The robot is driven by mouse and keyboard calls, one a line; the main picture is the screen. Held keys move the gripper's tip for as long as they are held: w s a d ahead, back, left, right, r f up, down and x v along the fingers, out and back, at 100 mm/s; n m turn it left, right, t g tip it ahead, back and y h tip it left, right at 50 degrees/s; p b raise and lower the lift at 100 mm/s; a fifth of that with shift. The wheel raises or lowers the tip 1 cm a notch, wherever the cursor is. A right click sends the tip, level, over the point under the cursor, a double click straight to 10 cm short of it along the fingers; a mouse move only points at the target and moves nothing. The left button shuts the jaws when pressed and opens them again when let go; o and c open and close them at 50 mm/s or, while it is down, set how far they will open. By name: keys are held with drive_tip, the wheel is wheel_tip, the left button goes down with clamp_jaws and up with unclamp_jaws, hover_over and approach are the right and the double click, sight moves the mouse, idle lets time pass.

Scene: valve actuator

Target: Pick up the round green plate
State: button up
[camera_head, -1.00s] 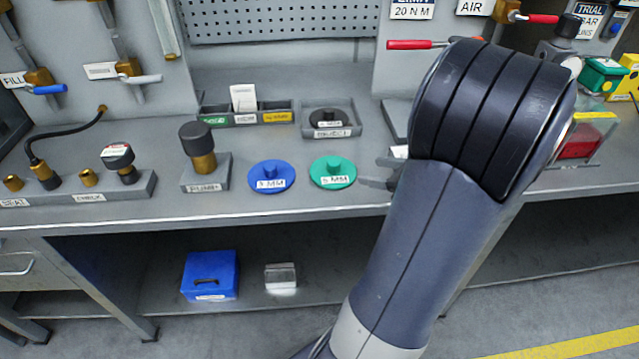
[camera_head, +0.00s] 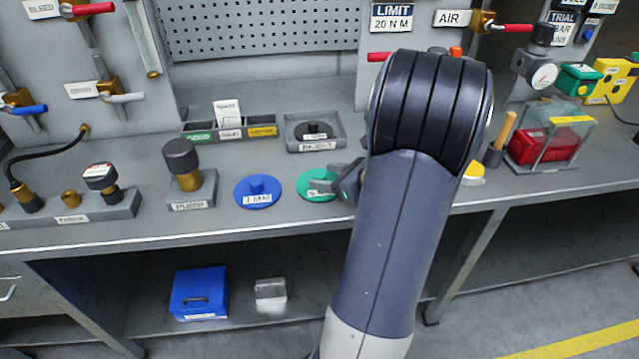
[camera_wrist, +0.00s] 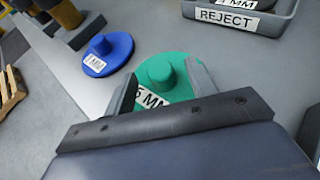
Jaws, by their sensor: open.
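The round green plate (camera_head: 315,185) lies flat on the grey bench, with a raised knob in its middle and a white label. In the wrist view the green plate (camera_wrist: 166,75) sits between my two fingers, its label ending in "MM" and its near edge hidden by the gripper body. My gripper (camera_head: 335,182) is at the plate's right side in the head view, fingers reaching over it. In the wrist view my gripper (camera_wrist: 158,82) is open, one finger on either side of the knob. I cannot tell whether the fingers touch the plate.
A blue plate (camera_head: 257,191) lies close to the left of the green one. The reject tray (camera_head: 314,132) holds a dark plate behind. The pump fixture (camera_head: 186,172) stands farther left.

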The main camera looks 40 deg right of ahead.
drive_tip(key=shift+w+f, duration=0.1)
drive_tip(key=shift+w, duration=0.05)
drive_tip(key=shift+c, duration=0.5)
clamp_jaws()
